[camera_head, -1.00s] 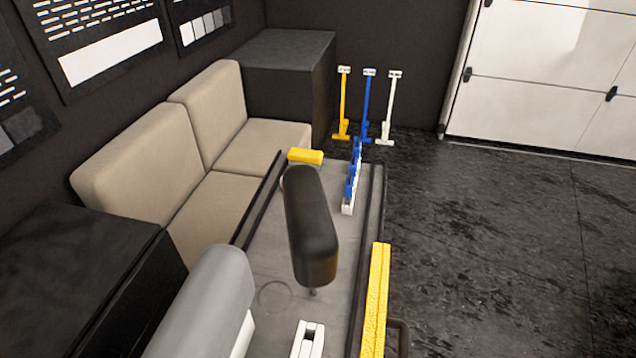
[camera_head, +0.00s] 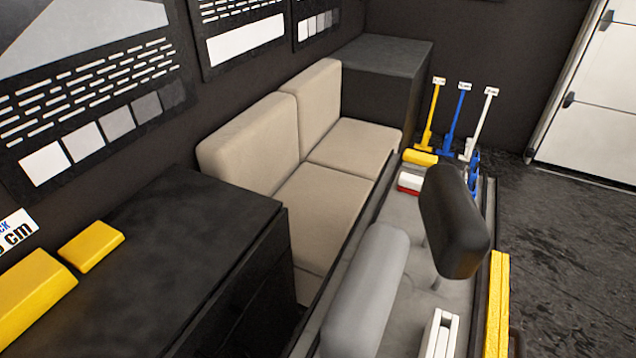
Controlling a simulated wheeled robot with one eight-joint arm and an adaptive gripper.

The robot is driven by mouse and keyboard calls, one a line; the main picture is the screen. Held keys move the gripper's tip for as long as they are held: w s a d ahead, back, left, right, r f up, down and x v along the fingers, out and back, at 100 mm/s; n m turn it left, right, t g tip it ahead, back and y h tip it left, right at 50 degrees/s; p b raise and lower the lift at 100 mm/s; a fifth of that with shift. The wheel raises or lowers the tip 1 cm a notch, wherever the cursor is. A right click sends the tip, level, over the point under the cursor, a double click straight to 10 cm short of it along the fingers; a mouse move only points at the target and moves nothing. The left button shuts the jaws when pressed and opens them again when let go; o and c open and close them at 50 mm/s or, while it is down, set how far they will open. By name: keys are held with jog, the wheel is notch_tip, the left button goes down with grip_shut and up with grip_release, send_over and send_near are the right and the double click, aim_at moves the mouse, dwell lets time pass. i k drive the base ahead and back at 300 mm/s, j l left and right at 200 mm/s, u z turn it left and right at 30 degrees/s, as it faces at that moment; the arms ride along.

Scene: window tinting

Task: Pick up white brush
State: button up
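A white long-handled tool (camera_head: 482,120), which looks like the white brush, stands upright at the back, right of the dark cabinet. It is the rightmost of a row with a blue one (camera_head: 456,118) and a yellow one (camera_head: 432,115). Each has a small white tag at its top. The lower end of the white tool is partly hidden behind blue items (camera_head: 473,182) at the table's far end. My gripper cannot be made out in the head view. Nothing is seen touching the white tool.
Beige seats (camera_head: 330,200) and a black cabinet (camera_head: 170,250) stand left. Dark floor (camera_head: 560,250) is clear at right.

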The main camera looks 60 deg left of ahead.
aim_at(407, 183)
jog(key=u, duration=1.5)
jog(key=z, duration=0.5)
jog(key=l+z, duration=0.2)
jog(key=l, duration=0.2)
jog(key=i+l+z, duration=0.2)
jog(key=l, duration=0.15)
jog(key=l+z, duration=0.2)
jog(key=l, duration=0.15)
jog(key=i+l, duration=0.45)
jog(key=i, duration=0.15)
jog(key=i+l, duration=0.4)
jog(key=i, duration=0.15)
jog(key=i+j+u, duration=0.15)
jog(key=i+u, duration=0.6)
jog(key=u, duration=0.15)
jog(key=i+l+u, duration=0.1)
jog(key=i+u, duration=0.35)
jog(key=i+l+u, duration=0.25)
jog(key=u, duration=0.2)
jog(key=i+u, duration=0.25)
jog(key=u, duration=0.2)
jog(key=i+u, duration=0.25)
jog(key=u, duration=0.2)
jog(key=i+l+u, duration=0.15)
jog(key=u, duration=0.3)
jog(key=i+l+u, duration=0.25)
jog(key=u, duration=0.2)
jog(key=i+l, duration=0.05)
